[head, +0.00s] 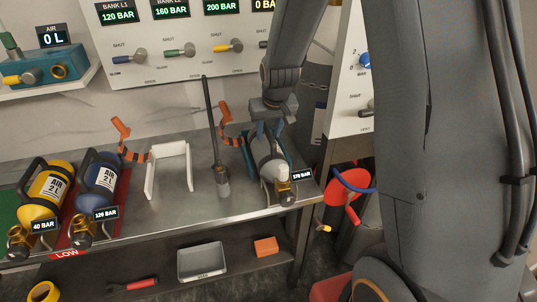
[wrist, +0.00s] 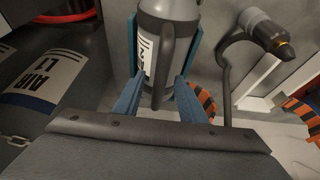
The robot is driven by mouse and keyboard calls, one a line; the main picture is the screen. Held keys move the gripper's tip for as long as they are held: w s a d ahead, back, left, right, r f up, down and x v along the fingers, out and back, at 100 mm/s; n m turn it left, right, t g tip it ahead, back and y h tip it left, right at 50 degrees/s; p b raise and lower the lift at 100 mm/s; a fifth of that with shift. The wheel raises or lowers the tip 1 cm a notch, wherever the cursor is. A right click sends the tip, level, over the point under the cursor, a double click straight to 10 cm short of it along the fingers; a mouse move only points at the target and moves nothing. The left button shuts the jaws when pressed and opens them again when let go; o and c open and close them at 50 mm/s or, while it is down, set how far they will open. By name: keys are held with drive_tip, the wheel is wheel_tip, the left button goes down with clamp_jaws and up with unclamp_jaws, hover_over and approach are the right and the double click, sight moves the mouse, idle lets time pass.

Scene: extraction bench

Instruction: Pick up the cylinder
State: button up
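A grey-white cylinder (head: 268,153) with a brass valve (head: 283,190) and a 170 BAR tag lies in a teal cradle at the right end of the bench. In the wrist view the cylinder (wrist: 148,50) is at the top centre, with its dark handle (wrist: 165,65) toward me. My gripper (head: 268,129) is over it, fingers pointing down. In the wrist view its two blue fingers (wrist: 156,88) are apart, with the handle's end between them. I see a gap on both sides of the handle. The fingers' contact with the cylinder cannot be made out.
A dark upright rod (head: 213,125), orange clamps and a white stand (head: 151,178) are left of the cradle. The valve panel (head: 190,70) rises behind.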

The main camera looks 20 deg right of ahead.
drive_tip(key=shift+x, duration=0.75)
drive_tip(key=shift+f, duration=0.25)
clamp_jaws()
idle(1.4)
drive_tip(key=shift+w+r, duration=0.15)
